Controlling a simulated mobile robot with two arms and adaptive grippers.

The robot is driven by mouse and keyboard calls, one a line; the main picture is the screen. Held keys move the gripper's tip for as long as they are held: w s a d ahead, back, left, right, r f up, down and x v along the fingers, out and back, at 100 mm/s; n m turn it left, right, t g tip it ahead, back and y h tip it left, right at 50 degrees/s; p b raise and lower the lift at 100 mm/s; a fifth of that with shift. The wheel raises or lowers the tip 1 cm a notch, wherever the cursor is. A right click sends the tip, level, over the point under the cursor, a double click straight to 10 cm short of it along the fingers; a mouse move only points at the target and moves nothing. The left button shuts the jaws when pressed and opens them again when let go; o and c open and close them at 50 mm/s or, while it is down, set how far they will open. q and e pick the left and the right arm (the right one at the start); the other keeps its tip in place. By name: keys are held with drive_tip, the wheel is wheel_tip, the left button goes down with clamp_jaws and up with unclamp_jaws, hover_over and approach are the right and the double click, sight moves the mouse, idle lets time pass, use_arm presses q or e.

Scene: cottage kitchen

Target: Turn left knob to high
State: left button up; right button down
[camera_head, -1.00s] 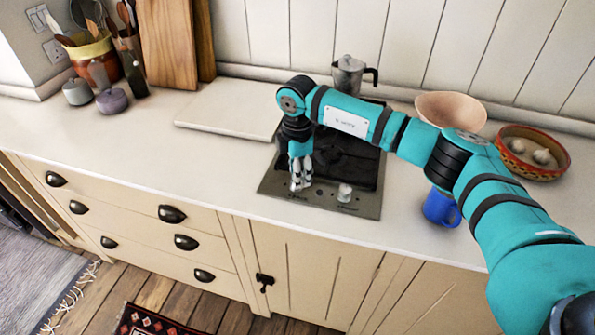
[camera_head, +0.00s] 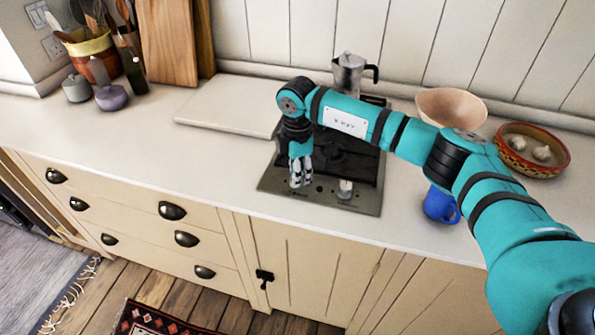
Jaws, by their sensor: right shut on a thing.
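The hob (camera_head: 362,201) is a dark plate set in the white counter, with its controls along the front edge. My right gripper (camera_head: 300,182) points down over the front left of the hob, at the left knob's place. It is shut on the left knob, which its fingers mostly hide, so I cannot read the knob's setting. The right knob (camera_head: 345,187) is pale and stands free to the right of the fingers. My left gripper is not in view.
A moka pot (camera_head: 349,75) stands behind the hob. A blue mug (camera_head: 440,206), a pinkish bowl (camera_head: 450,107) and a patterned bowl (camera_head: 533,172) are on the right near my arm. A white board (camera_head: 225,108) lies left of the hob. The counter's left front is clear.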

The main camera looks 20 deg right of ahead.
drive_tip(key=n+b, duration=0.2)
drive_tip(key=n, duration=0.2)
drive_tip(key=shift+w+f+b, duration=0.1)
drive_tip(key=shift+b, duration=0.2)
drive_tip(key=n+b, duration=0.2)
drive_tip(key=n, duration=0.2)
drive_tip(key=shift+n, duration=0.3)
drive_tip(key=n+b, duration=0.2)
drive_tip(key=n, duration=0.2)
drive_tip(key=shift+a+n+b, duration=0.1)
drive_tip(key=shift+n+b, duration=0.2)
drive_tip(key=n+b, duration=0.1)
drive_tip(key=n, duration=0.3)
drive_tip(key=shift+w+b, duration=0.1)
drive_tip(key=shift+b, duration=0.2)
drive_tip(key=shift+r+n, duration=0.2)
drive_tip(key=shift+n, duration=0.1)
drive_tip(key=c, duration=1.2)
unclamp_jaws()
drive_tip(key=shift+c, duration=0.2)
